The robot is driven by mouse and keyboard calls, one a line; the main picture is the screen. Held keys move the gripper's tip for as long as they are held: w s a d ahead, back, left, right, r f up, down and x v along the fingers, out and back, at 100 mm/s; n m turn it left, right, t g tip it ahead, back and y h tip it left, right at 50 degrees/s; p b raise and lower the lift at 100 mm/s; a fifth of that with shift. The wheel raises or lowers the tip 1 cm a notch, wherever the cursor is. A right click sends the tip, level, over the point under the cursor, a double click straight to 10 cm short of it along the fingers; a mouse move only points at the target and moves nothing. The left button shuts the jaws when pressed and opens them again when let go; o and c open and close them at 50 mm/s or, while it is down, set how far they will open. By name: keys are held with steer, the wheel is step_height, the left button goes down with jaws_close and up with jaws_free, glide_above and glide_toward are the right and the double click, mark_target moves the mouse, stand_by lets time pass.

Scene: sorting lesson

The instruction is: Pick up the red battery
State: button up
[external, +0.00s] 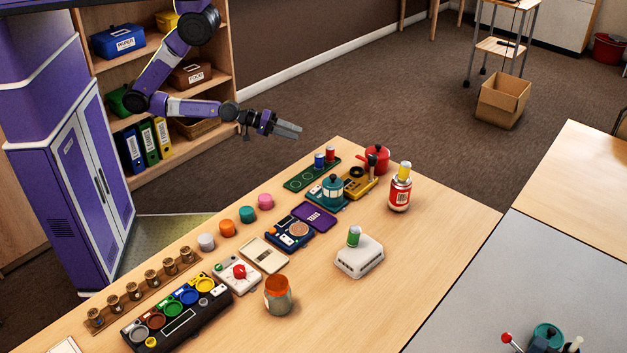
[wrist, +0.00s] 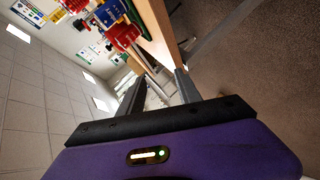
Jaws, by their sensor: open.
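The red battery (external: 330,153) stands upright in the green holder board (external: 296,184) at the far left corner of the table. A blue battery (external: 319,161) stands beside it in the same board. My gripper (external: 287,131) is open and empty, up and to the left of the red battery in the external view, apart from it. In the wrist view my open fingers (wrist: 160,68) point past the table edge. Red and blue items show there beyond the fingers, tilted by the camera; I cannot tell surely which red one is the battery.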

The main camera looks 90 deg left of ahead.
mark_target(336, 163)
steer(key=w+d+n+h, duration=0.1)
steer(key=w+n, duration=0.2)
steer(key=w+d+n+g+h, duration=0.1)
steer(key=w+d+n, duration=0.1)
steer(key=w+n, duration=0.1)
steer(key=w+d+f+n+h, duration=0.1)
steer(key=w+d+n, duration=0.1)
steer(key=w+n, duration=0.1)
steer(key=shift+w+d+f+n+h+p, duration=0.1)
steer(key=shift+w+d+n+h+p, duration=0.05)
steer(key=shift+n+h+p, duration=0.2)
steer(key=n, duration=0.2)
steer(key=d+n+g+p, duration=0.1)
steer(key=shift+d+r+n+h, duration=0.1)
steer(key=shift+r+n+h, duration=0.1)
steer(key=shift+n+h, duration=0.15)
steer(key=n, duration=0.2)
steer(key=d+n+g+h, duration=0.1)
steer(key=shift+d+r+n+p, duration=0.2)
steer(key=shift+r+n+p, duration=0.15)
steer(key=shift+n, duration=0.05)
steer(key=shift+h, duration=0.3)
steer(key=shift+b+x, duration=0.3)
steer(key=shift+x, duration=3.6)
steer(key=shift+a+f, duration=0.1)
steer(key=shift+a, duration=0.05)
jaws_close()
